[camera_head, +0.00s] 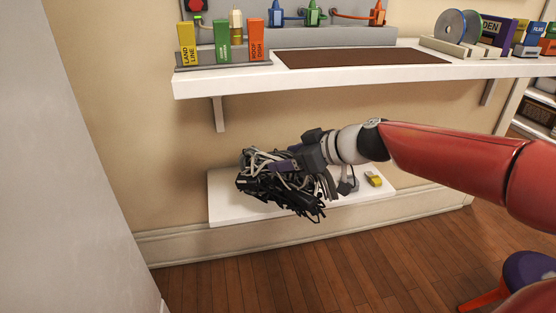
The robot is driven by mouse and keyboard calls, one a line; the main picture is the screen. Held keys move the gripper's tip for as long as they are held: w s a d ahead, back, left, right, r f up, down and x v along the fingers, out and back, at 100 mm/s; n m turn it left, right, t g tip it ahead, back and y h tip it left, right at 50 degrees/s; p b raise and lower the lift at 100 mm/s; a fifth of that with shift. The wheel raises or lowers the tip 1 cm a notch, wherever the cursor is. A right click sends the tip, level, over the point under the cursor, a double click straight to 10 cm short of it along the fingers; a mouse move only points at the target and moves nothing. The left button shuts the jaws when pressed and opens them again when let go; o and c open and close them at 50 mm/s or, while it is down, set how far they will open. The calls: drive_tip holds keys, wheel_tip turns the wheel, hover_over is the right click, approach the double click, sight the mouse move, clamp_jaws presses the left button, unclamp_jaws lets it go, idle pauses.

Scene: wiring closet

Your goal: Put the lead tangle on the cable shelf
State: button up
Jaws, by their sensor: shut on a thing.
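The lead tangle (268,178) is a messy bundle of black, grey and white cables. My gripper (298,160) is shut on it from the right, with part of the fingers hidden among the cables. The tangle shows in front of a low white shelf (225,205) near the floor; I cannot tell whether it touches the shelf. A higher white shelf (200,84) runs along the wall above. No label shows which of the two is the cable shelf.
The higher shelf bears a brown mat (360,58), labelled blocks (223,42), reels (458,28) and boxes. A small yellow item (373,179) lies on the low shelf's right. A purple-topped stool (530,270) stands lower right. A grey surface fills the left edge.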

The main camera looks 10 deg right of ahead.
drive_tip(key=w, duration=1.2)
wheel_tip(320, 180, down, 7)
drive_tip(key=b, duration=0.1)
drive_tip(key=shift+w, duration=0.2)
drive_tip(key=o, duration=1.9)
drive_tip(key=shift+b, duration=0.3)
drive_tip(key=p+v, duration=0.1)
drive_tip(key=v, duration=1.1)
